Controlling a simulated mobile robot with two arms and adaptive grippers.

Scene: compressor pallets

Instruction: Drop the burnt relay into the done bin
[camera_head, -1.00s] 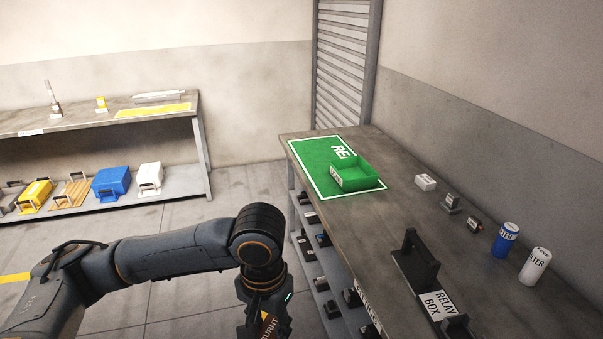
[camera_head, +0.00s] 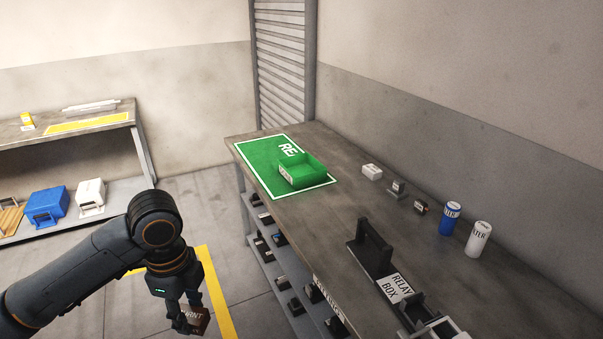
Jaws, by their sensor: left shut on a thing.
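The burnt relay (camera_head: 197,321) is a small dark brown block with a label that partly reads "BURNT". My left gripper (camera_head: 188,318) is shut on it, low in the picture, over the floor to the left of the workbench. A green open bin (camera_head: 290,183) stands on a green mat (camera_head: 258,172) at the far left end of the bench. The bin's front label is too small to read. It is apart from the gripper, farther back and to the right. My right gripper is not in view.
The workbench (camera_head: 335,225) carries a relay box (camera_head: 398,288), a white block (camera_head: 372,171), small dark parts, a blue can (camera_head: 450,218) and a white can (camera_head: 479,239). Shelves below hold several dark parts. Another bench (camera_head: 62,130) stands at the left. Floor between is clear.

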